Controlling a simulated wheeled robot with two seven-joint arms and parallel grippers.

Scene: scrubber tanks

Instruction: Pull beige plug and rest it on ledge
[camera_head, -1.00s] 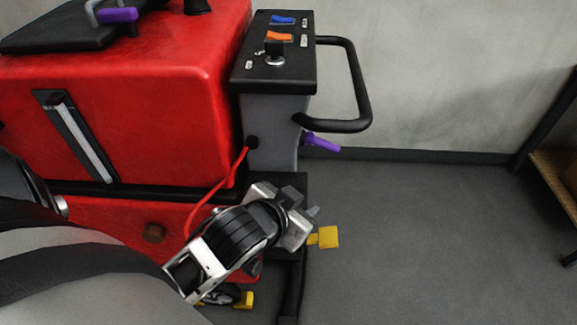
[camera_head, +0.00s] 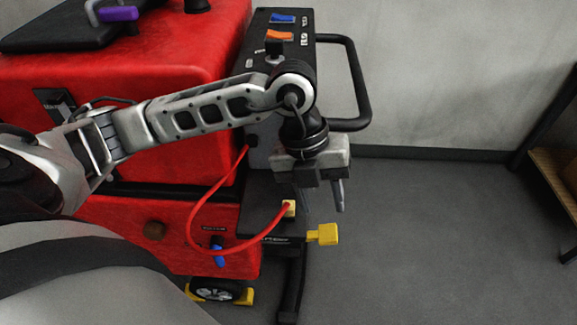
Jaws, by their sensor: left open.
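The beige plug (camera_head: 289,208) is at the end of a red cable, on the black ledge (camera_head: 262,217) at the machine's lower right. I cannot tell whether it sits in a socket or just rests there. My left gripper (camera_head: 322,203) points down, open and empty, with its fingers just right of the plug and apart from it. The red cable (camera_head: 190,225) loops from the grey console down and across to the plug. My right gripper is not in view.
The red scrubber body (camera_head: 150,60) fills the left. A black handle (camera_head: 362,85) sticks out right of the control panel. A yellow pedal (camera_head: 325,234) juts out below the gripper. A blue lever (camera_head: 218,251) sits lower left. The floor at right is clear.

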